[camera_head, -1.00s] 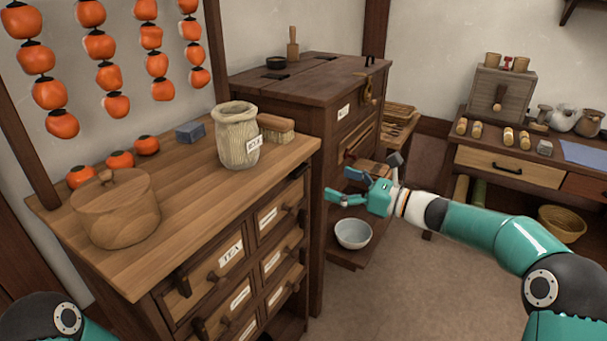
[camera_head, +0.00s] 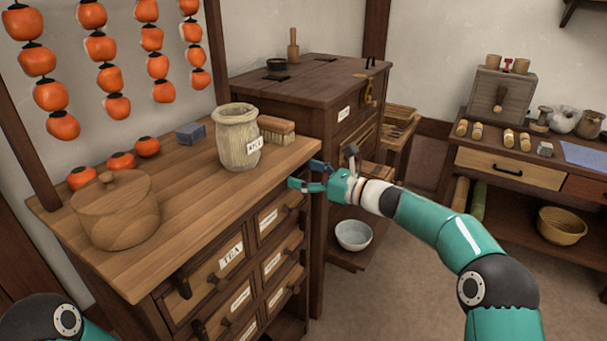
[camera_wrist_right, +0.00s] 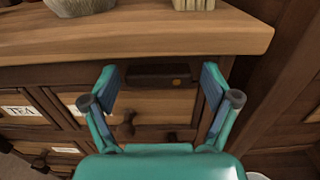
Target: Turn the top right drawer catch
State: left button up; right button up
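The top right drawer (camera_head: 270,218) is closed in the front of the near chest, with a label and a dark knob (camera_wrist_right: 127,124). Its catch (camera_wrist_right: 150,76), a dark wooden bar with a small orange-brown spot, lies level across the drawer's top edge in the right wrist view. My right gripper (camera_head: 304,175) is open at the chest's right front corner, just below the top's edge. In the wrist view its fingers (camera_wrist_right: 160,76) stand on either side of the catch, with nothing gripped. Contact cannot be told. My left gripper is out of view.
The chest's top (camera_head: 200,208) overhangs the drawers just above my fingers. It carries a jar (camera_head: 236,140), a lidded wooden box (camera_head: 112,210) and a brush (camera_head: 276,131). A taller dark cabinet (camera_head: 310,92) stands close by, with a bowl (camera_head: 353,235) below.

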jog(key=c, duration=0.8)
jog(key=shift+f+n+b, duration=0.25)
jog(key=shift+n+b, duration=0.35)
jog(key=shift+b, duration=0.15)
jog(key=shift+r, duration=0.1)
jog(key=o, duration=1.1)
jog(key=shift+s+d, duration=0.1)
jog(key=shift+d, duration=0.05)
jog(key=v, duration=1.1)
jog(key=shift+s+d, duration=0.2)
jog(key=shift+d, duration=0.1)
